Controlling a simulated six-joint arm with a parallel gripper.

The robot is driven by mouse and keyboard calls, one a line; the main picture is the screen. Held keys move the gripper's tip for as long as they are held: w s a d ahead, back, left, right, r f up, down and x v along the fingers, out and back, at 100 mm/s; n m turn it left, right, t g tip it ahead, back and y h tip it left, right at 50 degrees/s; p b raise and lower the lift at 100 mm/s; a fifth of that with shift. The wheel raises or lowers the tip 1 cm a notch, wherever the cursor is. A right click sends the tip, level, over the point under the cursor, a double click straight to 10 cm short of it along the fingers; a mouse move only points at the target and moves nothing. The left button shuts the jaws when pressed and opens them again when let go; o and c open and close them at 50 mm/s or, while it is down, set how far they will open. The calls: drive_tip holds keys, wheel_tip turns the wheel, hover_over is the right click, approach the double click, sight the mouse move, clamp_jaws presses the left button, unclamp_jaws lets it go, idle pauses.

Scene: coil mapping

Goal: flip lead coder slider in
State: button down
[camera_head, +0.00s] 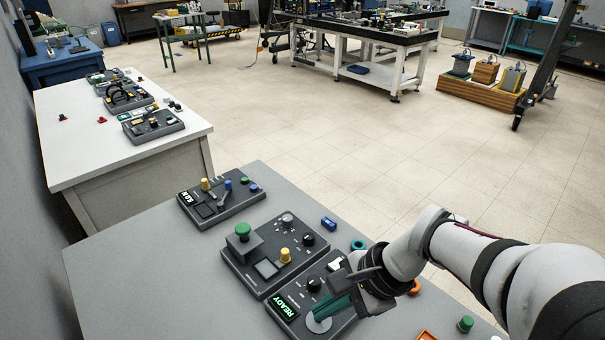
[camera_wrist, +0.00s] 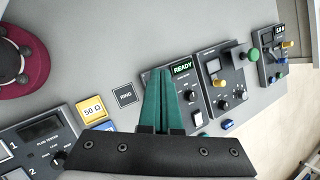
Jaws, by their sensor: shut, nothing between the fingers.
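A dark control box with a lit green READY display (camera_head: 285,308) stands at the front of the grey table. Its display also shows in the wrist view (camera_wrist: 181,67). My gripper (camera_head: 320,314) has teal fingers, shut and empty, pointing down at a round pale disc on this box. In the wrist view, my gripper (camera_wrist: 161,72) has its fingertips beside the READY display and covers part of the box. Whether the tips touch the disc, I cannot tell. No part is clearly legible as the lead coder slider; my fingers and wrist hide part of the box.
Beside it stands a box with a green mushroom button (camera_head: 242,230) and yellow knob. Farther is a box with yellow and blue levers (camera_head: 225,186). A 50 Ω tile (camera_wrist: 92,110) and a RING tile (camera_wrist: 125,95) lie nearby. The left tabletop is clear.

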drive_tip(key=w+d+f+m+t, duration=0.1)
drive_tip(key=w+f+m, duration=0.3)
drive_tip(key=w, duration=0.4)
drive_tip(key=w+d+f+m+t+y, duration=0.1)
drive_tip(key=w+d+f+m+t, duration=0.1)
drive_tip(key=w+f+m, duration=0.3)
drive_tip(key=w+m, duration=0.1)
drive_tip(key=w, duration=0.3)
drive_tip(key=shift+w+d+f+m+t+y, duration=0.3)
approach(289, 258)
wheel_tip(289, 258, down, 4)
drive_tip(key=shift+s+d+r, duration=0.1)
drive_tip(key=shift+r, duration=0.1)
drive_tip(key=w+a, duration=0.2)
drive_tip(key=a, duration=0.1)
drive_tip(key=shift+f, duration=0.15)
drive_tip(key=shift+w+a, duration=0.1)
drive_tip(key=shift+a, duration=0.25)
